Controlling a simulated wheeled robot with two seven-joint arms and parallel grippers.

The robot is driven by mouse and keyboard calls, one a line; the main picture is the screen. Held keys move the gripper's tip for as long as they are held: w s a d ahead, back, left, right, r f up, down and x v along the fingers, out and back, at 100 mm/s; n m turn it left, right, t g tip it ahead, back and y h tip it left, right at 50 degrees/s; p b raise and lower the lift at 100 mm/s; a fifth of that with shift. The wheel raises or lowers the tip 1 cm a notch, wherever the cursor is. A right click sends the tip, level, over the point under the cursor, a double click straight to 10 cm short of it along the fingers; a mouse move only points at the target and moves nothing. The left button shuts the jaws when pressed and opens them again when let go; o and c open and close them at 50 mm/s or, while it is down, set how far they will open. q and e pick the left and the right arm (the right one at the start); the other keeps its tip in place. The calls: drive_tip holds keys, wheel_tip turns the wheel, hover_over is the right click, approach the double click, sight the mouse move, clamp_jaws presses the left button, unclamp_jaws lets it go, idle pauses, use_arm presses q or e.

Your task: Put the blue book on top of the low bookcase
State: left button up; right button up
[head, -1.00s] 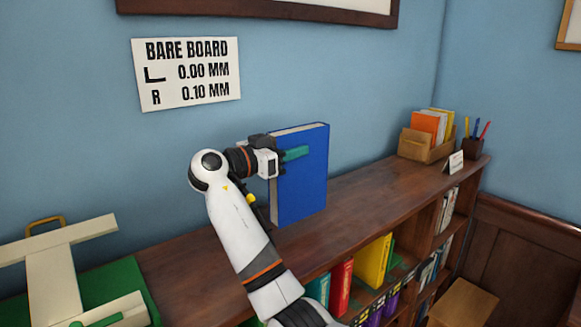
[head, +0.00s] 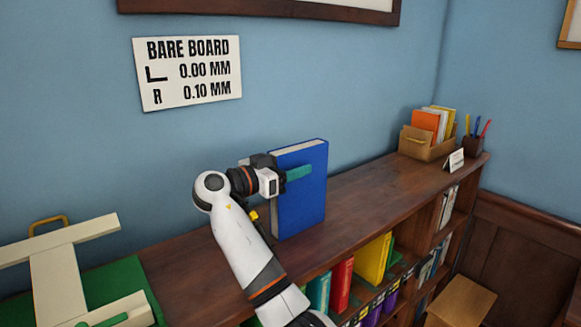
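One teal finger lies across the blue cover, and the other finger is hidden behind the book. The book's bottom edge is at or very close to the brown top board; I cannot tell whether it touches. My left gripper is not in view.
A box of folders (head: 428,140), a small card (head: 455,160) and a pen cup (head: 474,145) stand at the far right end. A cream frame-like object (head: 60,285) lies on a green surface (head: 125,290) at left. The top right of the book is clear.

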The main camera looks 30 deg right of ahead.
drive_tip(key=shift+a, duration=0.2)
drive_tip(key=a+b, duration=0.4)
drive_tip(key=a, duration=0.7)
drive_tip(key=shift+s+a, duration=0.3)
drive_tip(key=shift+s, duration=0.15)
